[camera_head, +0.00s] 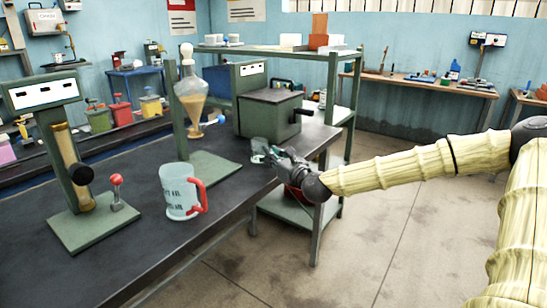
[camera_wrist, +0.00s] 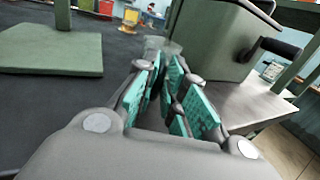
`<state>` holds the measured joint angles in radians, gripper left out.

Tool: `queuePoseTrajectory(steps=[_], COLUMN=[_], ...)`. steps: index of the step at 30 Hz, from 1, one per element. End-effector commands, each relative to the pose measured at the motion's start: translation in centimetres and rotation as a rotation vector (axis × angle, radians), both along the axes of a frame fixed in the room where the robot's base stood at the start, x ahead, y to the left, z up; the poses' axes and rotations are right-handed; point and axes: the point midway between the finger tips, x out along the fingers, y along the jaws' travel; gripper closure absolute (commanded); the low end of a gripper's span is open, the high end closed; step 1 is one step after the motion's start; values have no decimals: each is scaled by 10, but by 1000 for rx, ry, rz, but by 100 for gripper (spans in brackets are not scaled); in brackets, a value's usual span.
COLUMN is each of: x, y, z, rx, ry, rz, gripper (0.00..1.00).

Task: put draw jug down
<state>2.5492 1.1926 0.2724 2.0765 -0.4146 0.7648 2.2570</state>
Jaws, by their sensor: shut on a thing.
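A small clear vessel (camera_head: 259,146), seemingly the draw jug, is at the tips of my gripper (camera_head: 270,155), near the right edge of the dark bench. In the wrist view its blurred clear body (camera_wrist: 157,44) shows just beyond the teal finger pads of my gripper (camera_wrist: 165,72). The pads are close together and hide where they grip it. I cannot tell whether its base touches the bench. A larger clear jug with a red handle (camera_head: 181,192) and dark lettering stands upright on the bench, apart from my gripper.
A green box with a crank (camera_head: 268,112) stands just behind the held vessel. A stand with a flask of amber liquid (camera_head: 192,90) is to its left. A green apparatus with a red-knobbed lever (camera_head: 117,190) stands further left. Bare bench (camera_head: 232,205) lies in front.

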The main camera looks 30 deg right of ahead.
Motion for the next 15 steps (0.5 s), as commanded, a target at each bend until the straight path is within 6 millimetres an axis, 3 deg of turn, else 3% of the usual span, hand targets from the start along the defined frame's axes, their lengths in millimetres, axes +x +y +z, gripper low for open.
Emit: queuePoseTrajectory(steps=[1,2,5,15], x=[0,0,0,0], y=[0,0,0,0], z=[-3,-2,-2,-1], rx=[0,0,0,0], ry=[0,0,0,1], rz=[0,0,0,0], gripper=[100,86,68,67])
